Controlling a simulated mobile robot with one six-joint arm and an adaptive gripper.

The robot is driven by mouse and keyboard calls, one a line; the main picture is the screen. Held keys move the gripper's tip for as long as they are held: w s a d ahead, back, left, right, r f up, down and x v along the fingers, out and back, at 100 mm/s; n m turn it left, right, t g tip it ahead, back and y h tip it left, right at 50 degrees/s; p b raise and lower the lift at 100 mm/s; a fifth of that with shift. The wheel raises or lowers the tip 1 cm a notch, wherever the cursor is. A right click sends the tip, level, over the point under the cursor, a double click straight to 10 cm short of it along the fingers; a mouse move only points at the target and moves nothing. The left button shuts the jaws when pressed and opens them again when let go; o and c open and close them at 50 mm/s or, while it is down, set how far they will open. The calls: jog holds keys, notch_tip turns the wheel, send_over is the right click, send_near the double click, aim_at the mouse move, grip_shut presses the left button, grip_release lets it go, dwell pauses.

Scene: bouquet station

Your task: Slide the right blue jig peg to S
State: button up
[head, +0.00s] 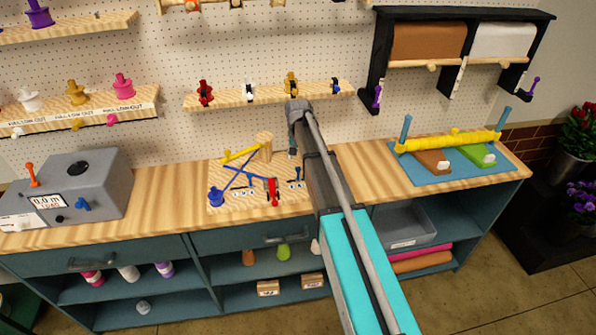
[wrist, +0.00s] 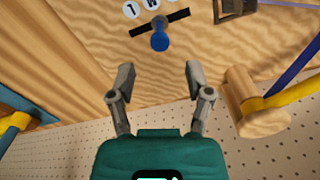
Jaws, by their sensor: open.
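The right blue jig peg (wrist: 160,41) stands in a short black slot (wrist: 179,16) on the wooden jig board. It sits near the middle of the slot, about level with the M label (wrist: 152,4). The L label (wrist: 131,10) is toward the slot's left end in the wrist view. The S label cannot be made out clearly. In the head view the peg (head: 298,172) is small, just left of my arm. My gripper (wrist: 158,80) is open and empty, with the peg ahead between the lines of its fingers, apart from it. My arm mostly hides the gripper in the head view.
A wooden post (wrist: 250,105) with a yellow bar stands close right of my gripper in the wrist view. The left blue peg (head: 215,196), crossed blue bars and a red clamp (head: 272,190) share the board. A blue mat (head: 410,176) lies farther right.

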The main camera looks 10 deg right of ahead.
aim_at(298, 168)
jog(key=shift+f+b, duration=2.15)
jog(key=shift+f, duration=0.35)
grip_shut()
